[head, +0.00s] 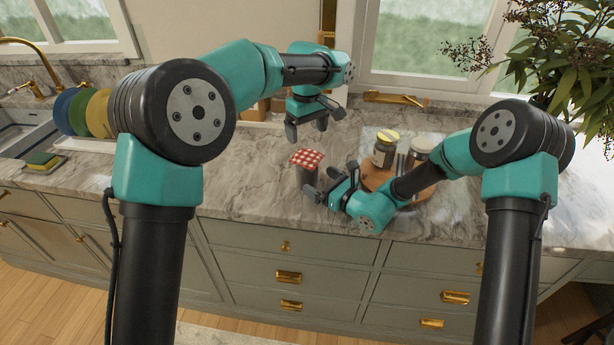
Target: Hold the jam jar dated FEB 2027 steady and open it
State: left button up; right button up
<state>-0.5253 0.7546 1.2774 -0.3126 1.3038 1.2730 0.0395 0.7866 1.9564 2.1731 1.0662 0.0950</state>
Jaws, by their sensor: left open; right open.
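A jar with a red-and-white checked cover (306,158) stands upright on the marble counter. A jar with a yellow lid (385,150) and a jar with a pale lid (420,147) stand on a round wooden board (376,179) to its right. Any dates on the labels are too small to read. My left gripper (307,129) is open and empty, pointing down above the checked cover. My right gripper (316,183) is open, low beside the checked jar's body. I cannot tell whether its fingers are around the jar or touch it. My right arm partly hides the board.
A sink (18,140) with a brass tap and a green-and-yellow sponge (42,160) lie at the far left, near coloured plates (78,112). A leafy plant (570,75) stands at the right. The counter left of the checked jar is clear.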

aim_at(316, 178)
jog(key=shift+x, duration=2.65)
